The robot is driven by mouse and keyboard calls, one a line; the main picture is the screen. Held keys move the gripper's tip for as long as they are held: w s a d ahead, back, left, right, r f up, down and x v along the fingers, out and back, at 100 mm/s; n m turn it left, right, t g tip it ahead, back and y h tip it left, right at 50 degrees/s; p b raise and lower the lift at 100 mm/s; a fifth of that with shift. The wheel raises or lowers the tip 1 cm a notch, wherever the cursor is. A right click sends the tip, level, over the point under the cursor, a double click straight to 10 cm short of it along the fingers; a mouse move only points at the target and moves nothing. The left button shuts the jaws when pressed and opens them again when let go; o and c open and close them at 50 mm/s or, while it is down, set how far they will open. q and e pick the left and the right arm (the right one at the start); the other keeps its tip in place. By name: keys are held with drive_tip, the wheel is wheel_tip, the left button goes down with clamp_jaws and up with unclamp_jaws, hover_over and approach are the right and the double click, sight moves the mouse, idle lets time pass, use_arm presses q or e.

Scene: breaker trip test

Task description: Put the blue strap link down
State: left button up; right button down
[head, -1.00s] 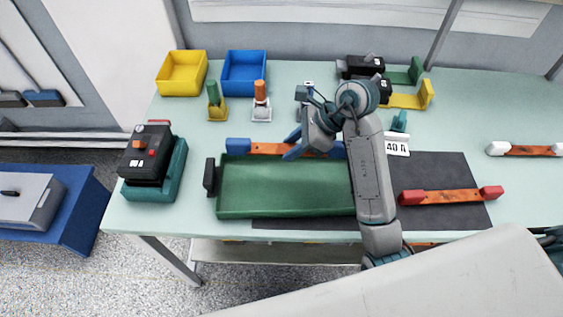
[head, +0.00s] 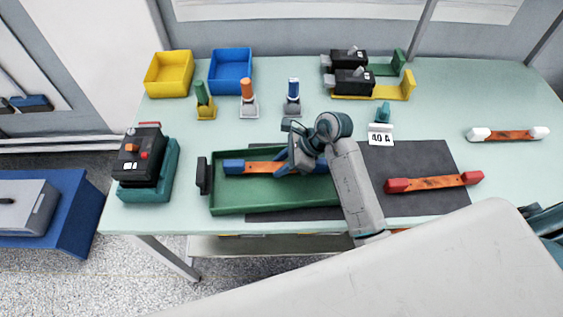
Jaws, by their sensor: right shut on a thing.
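The blue strap link (head: 262,168) is a copper-coloured bar with blue ends. My left gripper is not in view.
The tray overlaps a dark mat (head: 425,157). A red-ended strap link (head: 434,182) lies right of my arm, and a white-ended one (head: 508,134) at far right. A black tester (head: 143,158) stands left. Stamps, breakers (head: 352,82) and yellow and blue bins (head: 230,71) stand behind.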

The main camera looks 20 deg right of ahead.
drive_tip(key=shift+f, duration=0.15)
drive_tip(key=c, duration=1.1)
unclamp_jaws()
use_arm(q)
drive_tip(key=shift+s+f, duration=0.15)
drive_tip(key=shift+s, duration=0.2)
use_arm(e)
drive_tip(key=shift+o, duration=0.2)
drive_tip(key=shift+r, duration=0.35)
drive_tip(key=b+v, duration=0.3)
drive_tip(key=v, duration=0.7)
drive_tip(key=shift+s+d+r+b, duration=0.15)
drive_tip(key=shift+d+r+b, duration=0.1)
drive_tip(key=shift+d+b, duration=0.15)
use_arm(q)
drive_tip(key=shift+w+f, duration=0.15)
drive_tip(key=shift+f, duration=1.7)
use_arm(e)
drive_tip(key=shift+s+d+r, duration=0.1)
drive_tip(key=shift+d+r, duration=0.1)
drive_tip(key=shift+r, duration=0.2)
